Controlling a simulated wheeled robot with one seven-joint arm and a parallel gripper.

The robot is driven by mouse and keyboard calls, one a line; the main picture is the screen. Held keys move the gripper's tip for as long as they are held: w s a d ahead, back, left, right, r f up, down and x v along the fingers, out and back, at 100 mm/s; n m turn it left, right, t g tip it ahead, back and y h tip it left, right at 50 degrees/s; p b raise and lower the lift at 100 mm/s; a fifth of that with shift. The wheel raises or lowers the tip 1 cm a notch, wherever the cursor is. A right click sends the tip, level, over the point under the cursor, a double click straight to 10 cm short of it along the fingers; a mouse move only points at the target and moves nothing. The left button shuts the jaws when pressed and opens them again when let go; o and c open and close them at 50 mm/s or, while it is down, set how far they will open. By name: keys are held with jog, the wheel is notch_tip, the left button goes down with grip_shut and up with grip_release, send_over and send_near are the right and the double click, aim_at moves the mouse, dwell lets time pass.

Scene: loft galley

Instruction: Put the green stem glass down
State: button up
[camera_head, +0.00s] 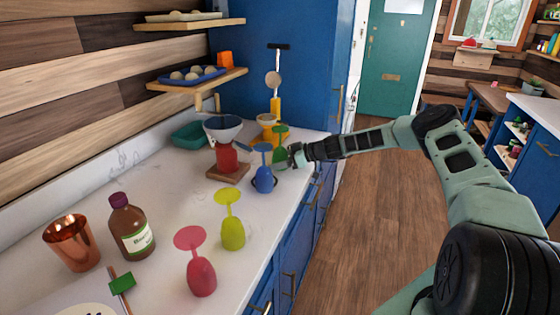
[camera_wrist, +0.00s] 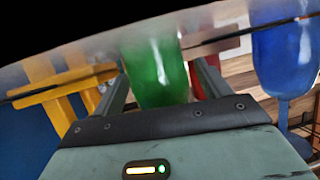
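The green stem glass (camera_head: 280,156) is upside down, foot uppermost, at the far end of the white counter (camera_head: 167,227), near its right edge. My gripper (camera_head: 291,156) reaches it from the right. In the wrist view the green glass (camera_wrist: 155,65) stands between my two fingers, whose tips meet its sides, so my gripper (camera_wrist: 158,80) looks shut on it. I cannot tell whether its rim touches the counter. A blue stem glass (camera_head: 263,179), also upside down, stands close beside it.
Upside-down yellow-green (camera_head: 232,232) and pink (camera_head: 200,277) glasses stand nearer on the counter. A red-and-white coffee dripper (camera_head: 226,158) on a wooden base stands left of the blue glass. A yellow stand (camera_head: 268,133) is behind. Bare counter lies left of the yellow-green glass.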

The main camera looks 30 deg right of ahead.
jog(key=b+v, duration=0.3)
jog(key=v, duration=0.9)
dwell(0.4)
